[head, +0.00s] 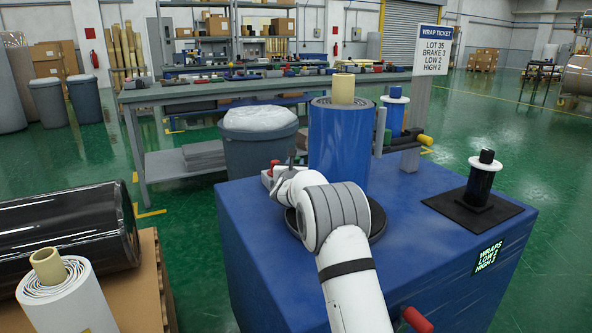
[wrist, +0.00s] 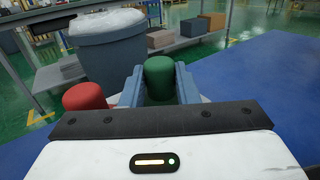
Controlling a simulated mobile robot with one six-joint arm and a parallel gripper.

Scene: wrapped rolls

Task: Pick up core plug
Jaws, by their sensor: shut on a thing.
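A green core plug (wrist: 160,68) with a rounded top stands between the two blue-grey fingers of my gripper (wrist: 158,88) in the wrist view. The fingers are shut on it, one on each side. Its lower part is hidden by the gripper body. A red plug (wrist: 84,97) is just left of the fingers in the wrist view; a red top (head: 275,163) also shows at the left edge of the blue bench in the head view. In the head view my gripper is mostly hidden behind my arm, and the green plug cannot be made out.
A blue wrapped roll (head: 338,140) with a tan core stands behind my arm on the blue bench (head: 410,265). A black spool (head: 480,182) stands on a dark pad at right. A grey bin (head: 258,150) is behind. A white roll (head: 62,295) is at lower left.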

